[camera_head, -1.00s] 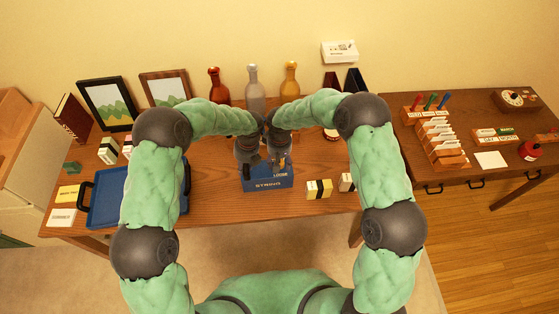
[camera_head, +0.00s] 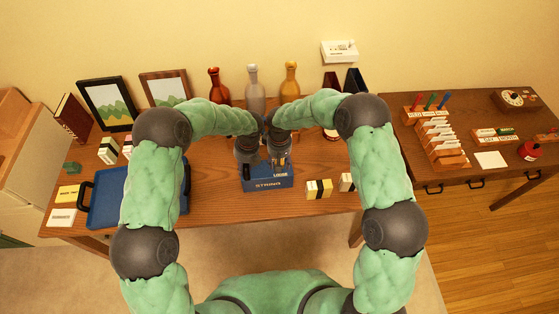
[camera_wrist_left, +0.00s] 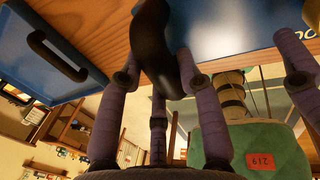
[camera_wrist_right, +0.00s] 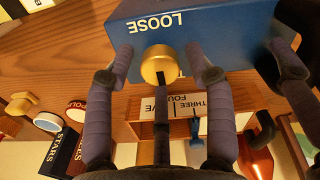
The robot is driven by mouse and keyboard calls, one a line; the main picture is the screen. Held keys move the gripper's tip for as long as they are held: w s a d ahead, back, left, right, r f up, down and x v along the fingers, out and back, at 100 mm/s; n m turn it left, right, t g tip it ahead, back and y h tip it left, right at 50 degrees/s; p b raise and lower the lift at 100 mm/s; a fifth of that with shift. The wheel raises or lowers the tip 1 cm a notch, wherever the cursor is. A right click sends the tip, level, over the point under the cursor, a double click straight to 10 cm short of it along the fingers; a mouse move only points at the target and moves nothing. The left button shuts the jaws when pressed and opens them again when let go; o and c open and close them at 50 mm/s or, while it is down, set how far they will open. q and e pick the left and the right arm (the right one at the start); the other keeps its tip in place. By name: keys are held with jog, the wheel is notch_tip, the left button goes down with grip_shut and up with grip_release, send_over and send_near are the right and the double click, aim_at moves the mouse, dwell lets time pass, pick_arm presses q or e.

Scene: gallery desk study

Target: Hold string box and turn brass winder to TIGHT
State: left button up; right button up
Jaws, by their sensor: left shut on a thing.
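The blue string box (camera_head: 268,184) stands on the brown desk, with STRING on its front and LOOSE on its top. My left gripper (camera_head: 249,160) is at the box's left part. In the left wrist view its fingers (camera_wrist_left: 158,75) are shut on a dark curved handle (camera_wrist_left: 152,38) beside the blue box (camera_wrist_left: 225,22). My right gripper (camera_head: 280,160) is over the box's right part. In the right wrist view its fingers (camera_wrist_right: 156,75) stand open on both sides of the round brass winder (camera_wrist_right: 159,64), with gaps visible. The winder sits by the word LOOSE. No TIGHT marking shows.
A blue tray (camera_head: 106,207) lies to the left. Bottles (camera_head: 255,90) and picture frames (camera_head: 106,103) stand behind. Small labelled blocks (camera_head: 319,188) lie to the box's right. A second desk (camera_head: 468,178) with racks stands at the right.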

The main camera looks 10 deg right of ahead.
jog(key=shift+r, duration=0.1)
notch_tip(320, 180, up, 12)
dwell(0.7)
pick_arm(q)
jog(key=o, duration=1.1)
jog(key=shift+o, duration=0.2)
notch_tip(320, 180, up, 10)
